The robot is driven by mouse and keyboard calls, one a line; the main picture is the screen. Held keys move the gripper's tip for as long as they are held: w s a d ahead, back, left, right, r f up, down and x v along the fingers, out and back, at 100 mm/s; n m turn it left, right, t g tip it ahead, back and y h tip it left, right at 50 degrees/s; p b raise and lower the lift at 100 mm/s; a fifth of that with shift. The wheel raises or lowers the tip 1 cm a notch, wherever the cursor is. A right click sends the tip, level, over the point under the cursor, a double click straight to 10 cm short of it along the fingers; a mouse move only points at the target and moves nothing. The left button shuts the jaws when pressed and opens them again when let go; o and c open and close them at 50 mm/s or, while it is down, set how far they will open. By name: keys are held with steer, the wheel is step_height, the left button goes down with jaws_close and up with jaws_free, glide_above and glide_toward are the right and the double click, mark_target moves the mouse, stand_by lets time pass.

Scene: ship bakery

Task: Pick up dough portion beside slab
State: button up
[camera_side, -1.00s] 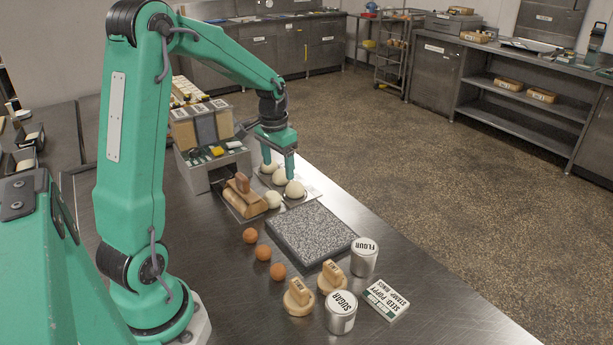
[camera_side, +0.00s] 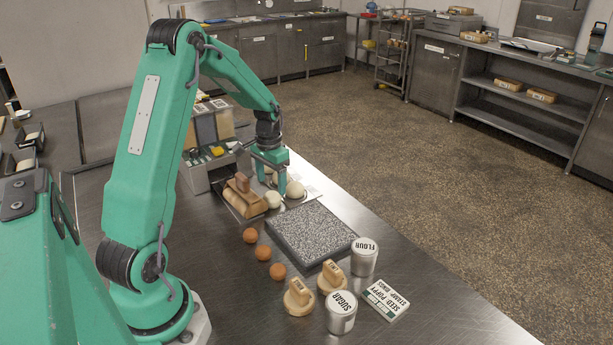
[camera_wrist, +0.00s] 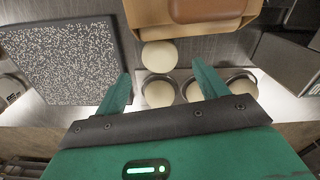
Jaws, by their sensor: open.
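A pale dough ball (camera_side: 273,200) lies on the steel counter between the speckled grey slab (camera_side: 311,236) and the wooden block. In the wrist view the dough ball (camera_wrist: 159,55) is round, just beyond the fingertips, with the slab (camera_wrist: 60,62) to its left. My gripper (camera_side: 272,185) is open and empty, pointing down behind the ball, over the tray end. In the wrist view my gripper (camera_wrist: 163,78) has its fingers spread wide. Other dough balls (camera_side: 294,189) sit in the tray and are partly hidden by the fingers.
The wooden block with a brown handle (camera_side: 243,195) stands close left of the ball. Several orange-brown balls (camera_side: 263,253), wooden stamps (camera_side: 299,297), a sugar tin (camera_side: 341,313) and a flour tin (camera_side: 364,257) stand nearer the camera.

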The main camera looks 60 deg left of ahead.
mark_target(272, 201)
steer(key=shift+s+f, duration=0.1)
steer(key=shift+f, duration=2.55)
steer(key=c, duration=1.1)
steer(key=shift+r, duration=0.15)
steer(key=shift+r, duration=0.55)
steer(key=r, duration=0.3)
steer(key=shift+d+r, duration=0.1)
steer(key=shift+d, duration=0.15)
steer(key=d+r, duration=0.6)
steer(key=d, duration=0.5)
steer(key=shift+w+r, duration=0.25)
steer(key=shift+w, duration=0.05)
steer(key=shift+d, duration=0.1)
